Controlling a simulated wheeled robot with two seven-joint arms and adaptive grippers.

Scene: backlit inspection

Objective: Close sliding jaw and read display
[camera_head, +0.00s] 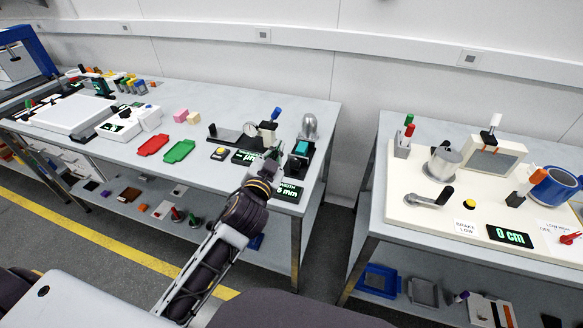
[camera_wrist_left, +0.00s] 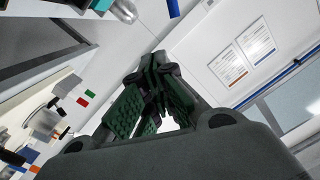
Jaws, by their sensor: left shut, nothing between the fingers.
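A black measuring fixture (camera_head: 303,162) stands near the right end of the left bench, with a teal block (camera_head: 301,148) between its dark parts. A display (camera_head: 287,192) in front of it shows green "WIDTH" and "mm"; my gripper covers part of it, so I cannot read the number. My left gripper (camera_head: 270,163) is shut and empty, just left of the fixture; I cannot tell whether it touches. In the left wrist view its green-padded fingers (camera_wrist_left: 155,100) point up the picture. The gap of the jaw is too small to judge.
A dial gauge stand (camera_head: 232,137), a yellow button (camera_head: 220,152) and a second display (camera_head: 246,157) are close left of the fixture. Green (camera_head: 179,151) and red (camera_head: 153,145) trays lie further left. Another bench (camera_head: 362,205) stands right across a gap.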

